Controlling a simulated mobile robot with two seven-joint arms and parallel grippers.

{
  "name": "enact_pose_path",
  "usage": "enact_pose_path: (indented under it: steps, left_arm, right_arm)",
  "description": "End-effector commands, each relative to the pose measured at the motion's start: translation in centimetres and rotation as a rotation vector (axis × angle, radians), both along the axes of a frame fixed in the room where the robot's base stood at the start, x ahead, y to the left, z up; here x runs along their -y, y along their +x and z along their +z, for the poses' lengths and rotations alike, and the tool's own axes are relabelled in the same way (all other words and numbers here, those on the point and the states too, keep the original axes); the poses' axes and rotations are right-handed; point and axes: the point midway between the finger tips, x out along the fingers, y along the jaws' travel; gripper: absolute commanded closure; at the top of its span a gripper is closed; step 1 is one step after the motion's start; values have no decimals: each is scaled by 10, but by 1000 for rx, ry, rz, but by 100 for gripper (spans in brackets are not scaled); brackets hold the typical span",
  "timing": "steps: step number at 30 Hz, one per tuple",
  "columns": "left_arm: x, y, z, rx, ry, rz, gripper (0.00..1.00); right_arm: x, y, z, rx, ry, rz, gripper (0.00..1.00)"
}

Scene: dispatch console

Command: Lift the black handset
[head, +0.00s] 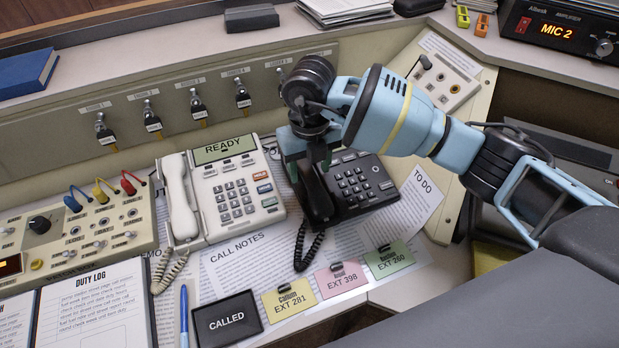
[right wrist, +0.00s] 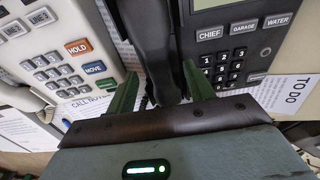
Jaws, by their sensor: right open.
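The black handset (head: 316,197) lies on the left side of the black phone (head: 358,183), its coiled cord hanging toward the notes. My right gripper (head: 309,170) is over the handset's upper part and hides some of it. In the right wrist view the handset (right wrist: 152,40) runs between the two green fingers of my right gripper (right wrist: 160,72). The fingers are open, one on each side of it, with a visible gap at least on the right. Whether either finger touches it is unclear. My left gripper is not in view.
A white phone (head: 237,188) with its own white handset (head: 180,197) stands close on the left. A TO DO sheet (head: 419,194) lies to the right. The sloped panel with several hanging keys (head: 198,105) rises behind.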

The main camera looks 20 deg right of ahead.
Motion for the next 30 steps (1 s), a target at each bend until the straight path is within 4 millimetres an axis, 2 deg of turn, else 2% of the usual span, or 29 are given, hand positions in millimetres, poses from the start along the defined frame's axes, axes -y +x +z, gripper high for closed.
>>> enact_pose_path:
  steps: [4, 11, 23, 24, 30]
  left_arm:
    - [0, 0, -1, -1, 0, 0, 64]
    - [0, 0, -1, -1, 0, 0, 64]
    - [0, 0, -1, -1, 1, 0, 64]
    - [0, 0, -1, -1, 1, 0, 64]
    - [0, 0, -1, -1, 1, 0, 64]
  right_arm:
    - [0, 0, -19, -1, 0, 0, 47]
    - [0, 0, -22, 0, 0, 0, 47]
    - [0, 0, -21, 1, 0, 0, 97]
    - [0, 0, -21, 2, 1, 0, 100]
    - [0, 0, -21, 2, 0, 0, 100]
